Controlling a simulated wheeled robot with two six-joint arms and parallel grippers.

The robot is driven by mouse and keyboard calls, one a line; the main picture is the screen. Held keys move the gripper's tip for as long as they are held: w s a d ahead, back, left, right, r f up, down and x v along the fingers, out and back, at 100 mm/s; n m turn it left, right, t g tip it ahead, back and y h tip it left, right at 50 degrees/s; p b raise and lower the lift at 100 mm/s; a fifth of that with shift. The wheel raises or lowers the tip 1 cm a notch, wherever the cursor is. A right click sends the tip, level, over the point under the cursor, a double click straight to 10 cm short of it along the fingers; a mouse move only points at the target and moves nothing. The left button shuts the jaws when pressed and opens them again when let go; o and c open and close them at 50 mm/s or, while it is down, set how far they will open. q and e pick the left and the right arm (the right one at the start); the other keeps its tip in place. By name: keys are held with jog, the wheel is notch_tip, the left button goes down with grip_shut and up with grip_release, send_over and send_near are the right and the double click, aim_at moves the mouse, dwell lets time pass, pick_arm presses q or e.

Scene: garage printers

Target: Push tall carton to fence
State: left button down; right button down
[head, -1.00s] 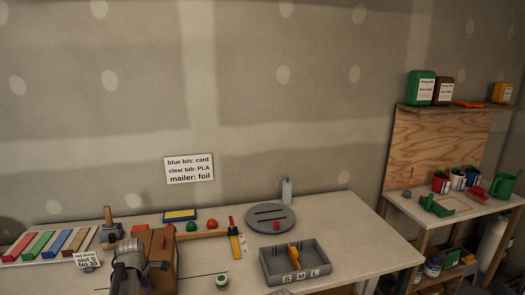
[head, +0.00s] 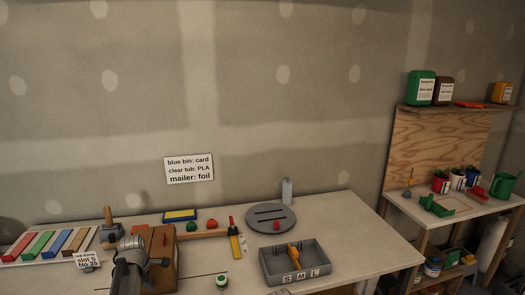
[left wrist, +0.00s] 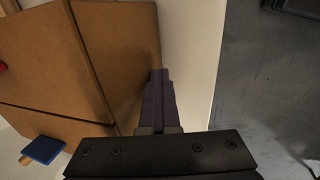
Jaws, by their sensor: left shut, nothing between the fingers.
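The tall brown carton (head: 166,268) stands on the bench at lower left in the head view, partly hidden behind my left arm. A long wooden strip (head: 208,234), which looks like the fence, lies behind it and runs right. My left gripper (head: 138,262) is in front of the carton; its fingertips are hard to make out there. In the left wrist view the gripper (left wrist: 158,85) is shut and empty, its fingers overlapping the right edge of the carton (left wrist: 105,60). I cannot tell whether they touch it.
A grey tray (head: 270,270) marked S, M, L stands to the right, with a round slotted grey disc (head: 262,218) behind it. A small green-topped container (head: 222,282) stands right of the carton. Coloured bars (head: 44,243) lie at far left. The bench's right end is clear.

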pick_arm(q)
jog(key=shift+w+a, duration=0.2)
jog(key=shift+w, duration=0.65)
dwell(0.4)
dwell(0.3)
jog(key=shift+s+d+r+p, duration=0.15)
jog(key=shift+s+r+p, duration=0.2)
jog(key=shift+s, duration=0.3)
jog(key=shift+s+d+r+p, duration=0.15)
jog(key=shift+s+r+p, duration=0.15)
jog(key=shift+s, duration=0.4)
jog(key=shift+s+d+r+p, duration=0.15)
jog(key=shift+s+r+p, duration=0.2)
jog(key=shift+s, duration=0.3)
jog(key=s+d+m+g, duration=0.1)
jog(key=s+d+m, duration=0.6)
jog(key=d, duration=0.3)
jog(key=s+d+m+g, duration=0.1)
jog(key=s+d+m, duration=0.6)
jog(key=d+m, duration=0.2)
jog(key=s+d+m+g, duration=0.1)
jog(key=s+d+m, duration=0.6)
jog(key=d, duration=0.5)
jog(key=shift+s+d+f+m, duration=0.25)
jog(key=shift+d+f+m, duration=0.1)
jog(key=shift+m, duration=0.35)
